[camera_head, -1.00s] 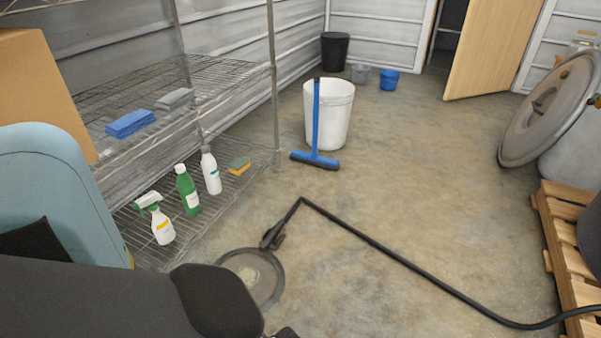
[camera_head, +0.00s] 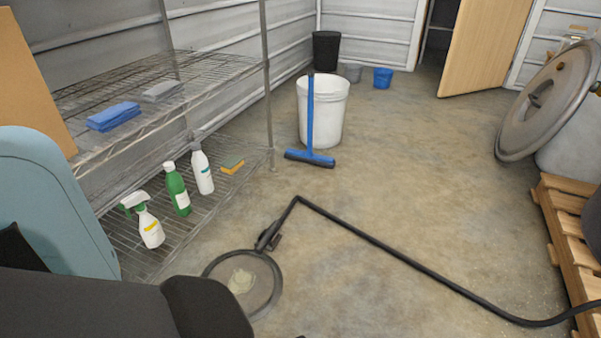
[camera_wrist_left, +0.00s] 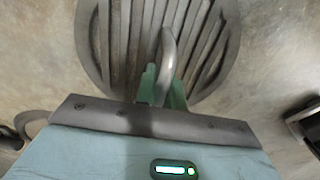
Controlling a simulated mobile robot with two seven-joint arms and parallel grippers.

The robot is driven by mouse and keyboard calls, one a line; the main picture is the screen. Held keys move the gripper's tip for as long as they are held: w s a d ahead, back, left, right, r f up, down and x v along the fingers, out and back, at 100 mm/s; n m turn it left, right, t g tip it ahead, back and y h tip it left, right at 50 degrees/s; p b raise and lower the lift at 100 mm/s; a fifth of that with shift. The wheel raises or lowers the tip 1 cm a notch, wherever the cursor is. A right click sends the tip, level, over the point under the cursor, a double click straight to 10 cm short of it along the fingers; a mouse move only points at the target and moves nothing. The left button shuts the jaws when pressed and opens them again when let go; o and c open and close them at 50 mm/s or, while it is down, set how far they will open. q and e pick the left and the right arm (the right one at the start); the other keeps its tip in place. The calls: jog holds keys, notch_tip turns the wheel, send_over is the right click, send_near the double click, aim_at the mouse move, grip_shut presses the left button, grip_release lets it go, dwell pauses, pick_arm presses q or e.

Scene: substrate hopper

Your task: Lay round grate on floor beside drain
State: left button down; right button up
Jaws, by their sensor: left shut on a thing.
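The round grate (camera_wrist_left: 100,45) fills the upper part of the left wrist view, with grey parallel slats and a curved metal handle (camera_wrist_left: 168,50). My left gripper (camera_wrist_left: 162,88) is shut on that handle, its green fingers on either side of it. I cannot tell whether the grate touches the concrete floor. In the head view, my dark arm hides the left gripper and the grate. My right gripper is not in view.
A black hose (camera_head: 400,254) runs from the drain's edge across the floor to the right. A wire shelf (camera_head: 150,262) with bottles stands left, a wooden pallet (camera_head: 562,235) right. A white bucket (camera_head: 322,118) and blue squeegee (camera_head: 310,120) stand further back.

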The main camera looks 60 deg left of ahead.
pick_arm(q)
jog(key=shift+w, duration=0.1)
jog(key=c, duration=1.9)
grip_release()
jog(key=shift+f, duration=0.1)
jog(key=shift+c, duration=0.2)
jog(key=o, duration=0.4)
jog(key=shift+o, duration=0.2)
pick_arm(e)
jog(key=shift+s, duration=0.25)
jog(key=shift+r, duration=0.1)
